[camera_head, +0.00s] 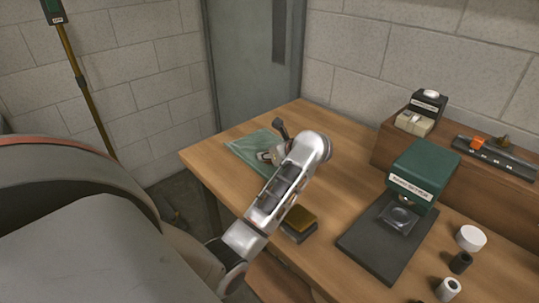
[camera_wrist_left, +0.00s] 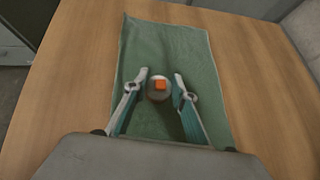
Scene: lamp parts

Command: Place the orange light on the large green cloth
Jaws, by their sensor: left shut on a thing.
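The orange light (camera_wrist_left: 160,87), a small orange square on a round grey body, sits between the fingers of my left gripper (camera_wrist_left: 160,92) in the left wrist view. The fingers are shut on its sides. Beneath it lies the large green cloth (camera_wrist_left: 190,45), flat on the table. In the head view the cloth (camera_head: 246,145) is at the table's far left corner. My left gripper (camera_head: 268,155) is over it, partly hidden by my arm. I cannot tell whether the light touches the cloth. My right gripper is out of view.
The wooden table (camera_head: 340,150) has free room right of my arm. A green-topped device (camera_head: 424,168) on a dark base stands at the right. A raised wooden shelf (camera_head: 500,190) bears small parts.

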